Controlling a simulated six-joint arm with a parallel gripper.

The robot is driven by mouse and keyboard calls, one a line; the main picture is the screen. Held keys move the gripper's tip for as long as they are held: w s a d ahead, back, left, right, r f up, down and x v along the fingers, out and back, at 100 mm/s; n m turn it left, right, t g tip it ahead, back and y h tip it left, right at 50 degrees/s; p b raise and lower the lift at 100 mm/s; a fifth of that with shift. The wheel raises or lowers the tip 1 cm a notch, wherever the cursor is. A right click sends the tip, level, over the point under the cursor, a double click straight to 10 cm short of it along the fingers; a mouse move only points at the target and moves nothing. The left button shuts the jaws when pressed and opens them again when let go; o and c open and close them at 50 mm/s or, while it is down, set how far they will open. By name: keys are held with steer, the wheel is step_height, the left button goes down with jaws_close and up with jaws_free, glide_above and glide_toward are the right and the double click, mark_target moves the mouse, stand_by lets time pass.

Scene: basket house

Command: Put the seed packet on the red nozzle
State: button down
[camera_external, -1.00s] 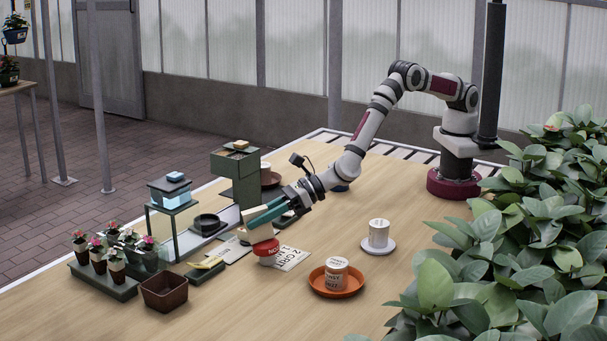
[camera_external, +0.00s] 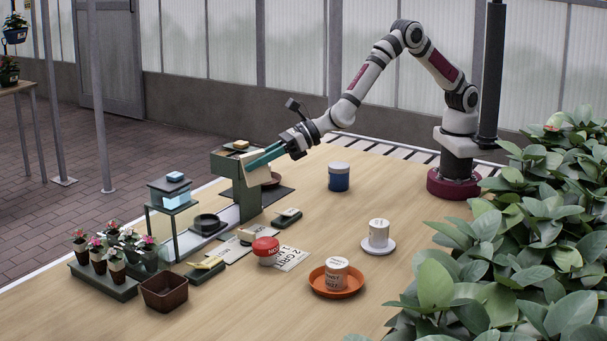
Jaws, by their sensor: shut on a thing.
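The red nozzle (camera_external: 266,245) is a round red piece with white lettering on a pale base, standing on the table in front of a printed card. My gripper (camera_external: 258,163), with long teal fingers, is up at the green stand, behind and above the nozzle. It is shut on a small cream, flat piece (camera_external: 259,177), which looks like the seed packet; its print is too small to read. The piece is held tilted, in front of the stand's upper part. I cannot tell whether it touches the stand.
The green stand (camera_external: 247,205) carries a tan block (camera_external: 240,145) on top. A printed card (camera_external: 292,259), an orange saucer (camera_external: 355,287) with a labelled pot, a white cup (camera_external: 379,233), a blue jar (camera_external: 339,178) and a brown box (camera_external: 164,306) stand around.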

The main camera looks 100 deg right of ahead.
steer(key=shift+d+r, duration=0.4)
steer(key=shift+d, duration=0.25)
steer(key=shift+s+r, duration=0.2)
steer(key=shift+s+r+t+h, duration=0.2)
steer(key=shift+s+t+h, duration=0.35)
steer(key=shift+t+h, duration=0.35)
glide_above(267, 239)
step_height(267, 239, down, 7)
steer(key=shift+r, duration=0.1)
step_height(267, 239, down, 4)
steer(key=shift+a+f, duration=0.1)
steer(key=shift+f, duration=0.1)
steer(key=c, duration=0.6)
jaws_free()
